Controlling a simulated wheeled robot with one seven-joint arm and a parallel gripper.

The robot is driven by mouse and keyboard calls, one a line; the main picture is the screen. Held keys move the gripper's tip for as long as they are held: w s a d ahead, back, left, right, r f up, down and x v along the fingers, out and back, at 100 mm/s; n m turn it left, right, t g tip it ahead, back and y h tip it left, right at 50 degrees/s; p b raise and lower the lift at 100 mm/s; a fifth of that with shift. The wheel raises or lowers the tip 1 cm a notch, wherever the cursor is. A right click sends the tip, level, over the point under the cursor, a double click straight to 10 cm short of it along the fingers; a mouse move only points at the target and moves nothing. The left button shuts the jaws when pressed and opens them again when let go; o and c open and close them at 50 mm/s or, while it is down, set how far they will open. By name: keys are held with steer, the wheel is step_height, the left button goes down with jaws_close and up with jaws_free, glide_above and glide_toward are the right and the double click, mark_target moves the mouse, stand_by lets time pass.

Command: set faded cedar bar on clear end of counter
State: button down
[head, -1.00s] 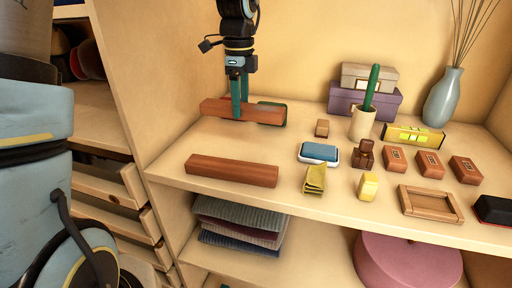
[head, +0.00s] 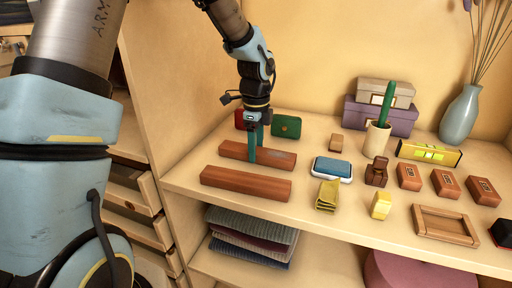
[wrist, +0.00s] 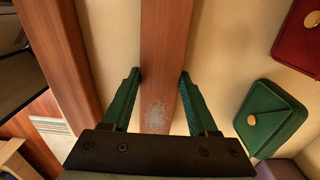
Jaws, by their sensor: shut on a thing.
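The faded cedar bar (head: 280,159) is red-brown with a pale worn patch towards its right end. My gripper (head: 255,155) is shut on it near the middle, from above. In the wrist view, the bar (wrist: 166,40) runs between the two green fingers (wrist: 160,85), and the pale speckled patch shows near my palm. The bar is low over the counter (head: 330,219) or on it; I cannot tell if it touches. A second, plain red-brown bar (head: 245,183) lies in front, nearly parallel, with a narrow gap.
A green pouch (head: 286,126) and a partly hidden red pouch (head: 239,119) are behind. The left wall is close by.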

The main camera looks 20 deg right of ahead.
steer(key=shift+f, duration=0.15)
steer(key=shift+c, duration=0.9)
jaws_free()
step_height(320, 180, up, 12)
steer(key=b, duration=0.1)
steer(key=shift+r, duration=0.2)
